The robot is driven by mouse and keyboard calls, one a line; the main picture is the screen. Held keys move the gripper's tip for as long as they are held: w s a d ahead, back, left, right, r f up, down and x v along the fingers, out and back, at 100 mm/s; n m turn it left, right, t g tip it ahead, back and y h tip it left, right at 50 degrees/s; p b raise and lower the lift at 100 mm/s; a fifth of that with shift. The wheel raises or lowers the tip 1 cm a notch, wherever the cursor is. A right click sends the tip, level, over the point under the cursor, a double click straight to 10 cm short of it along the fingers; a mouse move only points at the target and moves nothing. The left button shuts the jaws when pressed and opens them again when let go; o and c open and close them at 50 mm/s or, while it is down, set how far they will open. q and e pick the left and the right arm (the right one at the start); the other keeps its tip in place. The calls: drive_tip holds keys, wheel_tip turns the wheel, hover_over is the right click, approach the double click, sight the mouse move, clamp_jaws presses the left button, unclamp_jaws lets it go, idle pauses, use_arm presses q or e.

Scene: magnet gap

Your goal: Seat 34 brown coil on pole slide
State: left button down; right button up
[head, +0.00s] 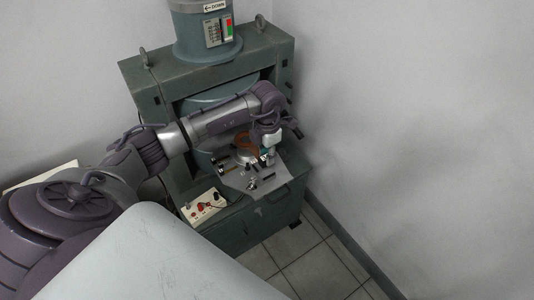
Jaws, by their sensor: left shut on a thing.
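The brown coil (244,139) shows as an orange-brown ring in the middle of the head view, partly hidden by my left wrist. It is just above or at a round silver pole piece (243,156) inside the machine opening; I cannot tell whether they touch. My left gripper (268,155) reaches down from the upper right, beside the coil, and appears shut on the coil's right edge. A small teal part shows at the fingers. The contact itself is too small to see clearly. My right gripper is not in view.
A grey-green machine frame (153,99) surrounds the work spot. A grey plate (238,181) with small dark and metal parts lies in front. A cream control box (203,207) with red and black knobs sits front left. A bare wall is close on the right.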

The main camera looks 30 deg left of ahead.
use_arm(q)
drive_tip(key=shift+f+b, duration=1)
drive_tip(key=shift+f, duration=0.45)
drive_tip(key=shift+f+b, duration=0.7)
drive_tip(key=shift+f, duration=0.35)
drive_tip(key=c, duration=0.9)
unclamp_jaws()
drive_tip(key=shift+o, duration=0.2)
wheel_tip(320, 180, up, 12)
drive_tip(key=shift+r, duration=0.1)
